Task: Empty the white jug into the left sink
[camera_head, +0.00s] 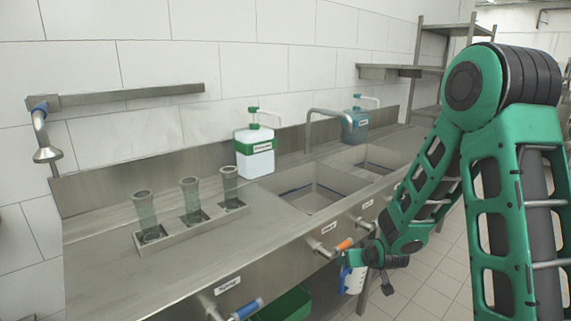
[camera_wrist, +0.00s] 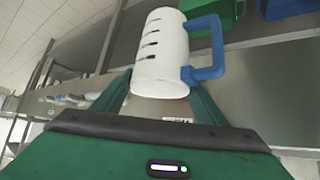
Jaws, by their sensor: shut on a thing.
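The white jug (camera_wrist: 160,55), with a blue handle (camera_wrist: 206,50) and dark slots down its side, sits between the two fingers of my gripper (camera_wrist: 163,98). The fingers are shut on its body. In the head view my gripper (camera_head: 356,260) is low in front of the counter, below its front edge, and partly hides the jug (camera_head: 352,281). What is inside the jug cannot be seen. The left sink (camera_head: 310,198) is a square basin in the counter, above and to the left of my gripper. Its bottom looks empty where it shows.
An orange-handled valve (camera_head: 344,244) sticks out from the counter front close to my gripper; a blue-handled one (camera_head: 247,309) is farther left. A faucet (camera_head: 322,112) stands behind the sinks. A right sink (camera_head: 378,160), pump bottle (camera_head: 254,152) and rack of tubes (camera_head: 190,231) are on the counter.

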